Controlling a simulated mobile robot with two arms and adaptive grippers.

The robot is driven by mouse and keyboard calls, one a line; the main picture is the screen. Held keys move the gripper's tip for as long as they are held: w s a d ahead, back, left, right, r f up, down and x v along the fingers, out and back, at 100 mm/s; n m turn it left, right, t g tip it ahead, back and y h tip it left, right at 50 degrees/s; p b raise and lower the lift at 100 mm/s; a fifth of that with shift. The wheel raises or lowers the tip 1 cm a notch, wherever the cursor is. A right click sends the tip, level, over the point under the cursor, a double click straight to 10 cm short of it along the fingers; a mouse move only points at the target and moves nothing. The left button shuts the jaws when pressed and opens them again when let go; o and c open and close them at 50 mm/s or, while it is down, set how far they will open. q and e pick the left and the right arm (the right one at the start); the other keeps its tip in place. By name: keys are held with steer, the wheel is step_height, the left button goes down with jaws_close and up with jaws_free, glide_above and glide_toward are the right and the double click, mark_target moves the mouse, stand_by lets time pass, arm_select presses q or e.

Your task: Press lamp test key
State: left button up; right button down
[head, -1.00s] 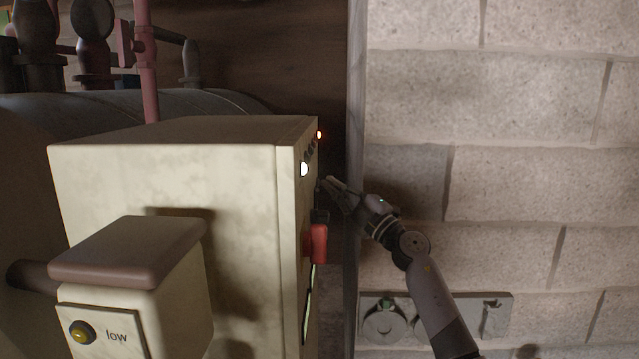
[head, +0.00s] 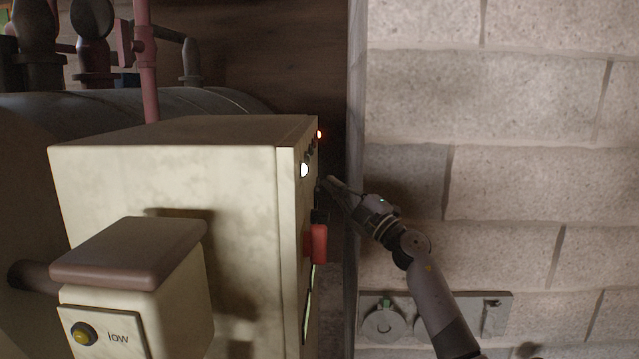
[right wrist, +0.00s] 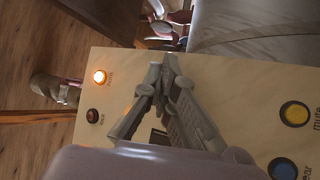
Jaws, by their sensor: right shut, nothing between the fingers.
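The cream control cabinet (head: 170,190) stands left of centre in the head view, its control face turned right and seen nearly edge-on. My right gripper (head: 330,182) is in front of that face, pointing at it, its fingers shut and empty. In the right wrist view the fingertips (right wrist: 163,82) lie over the cream panel (right wrist: 235,85); I cannot tell whether they touch it. No key that I can read as lamp test shows; the fingers hide part of the panel. My left gripper is not in view.
The panel bears a lit orange lamp (right wrist: 100,77), a dark red one (right wrist: 92,115), a yellow mute button (right wrist: 294,113) and a blue button (right wrist: 283,169). A red handle (head: 318,243) juts out below the gripper. A block wall (head: 520,180) stands to the right.

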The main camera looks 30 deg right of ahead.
steer(key=shift+s+d, duration=0.25)
steer(key=shift+d, duration=0.15)
steer(key=shift+d, duration=0.1)
steer(key=shift+s+d+b, duration=0.1)
steer(key=shift+s+d, duration=0.35)
steer(key=shift+d, duration=0.25)
steer(key=shift+s+d+b, duration=0.1)
steer(key=shift+s+d, duration=0.3)
steer(key=shift+d, duration=0.25)
steer(key=shift+s+d+b, duration=0.1)
steer(key=shift+s+d, duration=0.35)
steer(key=shift+d, duration=0.25)
